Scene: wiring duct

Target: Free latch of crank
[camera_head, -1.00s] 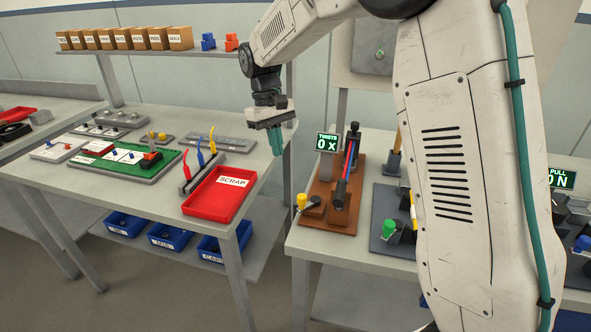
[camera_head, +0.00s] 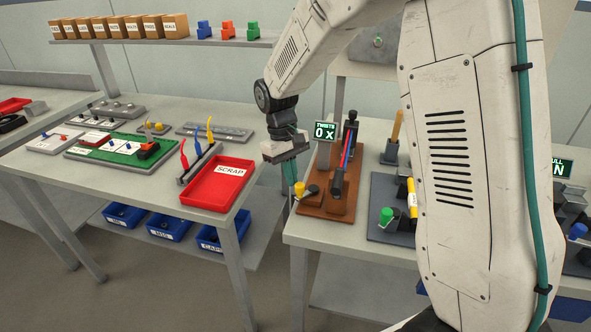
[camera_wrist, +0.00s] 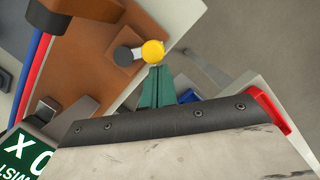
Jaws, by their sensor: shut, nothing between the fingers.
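The crank sits at the front left corner of the brown twisting fixture (camera_head: 330,205). It has a yellow knob (camera_head: 299,189) and a dark arm (camera_head: 311,192). In the wrist view the yellow knob (camera_wrist: 153,51) is just ahead of my fingertips, with the dark hub (camera_wrist: 123,55) to its left. My gripper (camera_head: 292,182) points down beside the knob at the table's left edge. Its green fingers (camera_wrist: 157,70) are shut and empty. They look very close to the knob; I cannot tell whether they touch. I cannot make out a separate latch.
Red and blue wires (camera_head: 348,150) run along the fixture between dark holders. A display (camera_head: 325,131) reads 0 X. A red scrap tray (camera_head: 218,185) is on the left table. A dark fixture with a green knob (camera_head: 386,216) stands to the right. A gap separates the tables.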

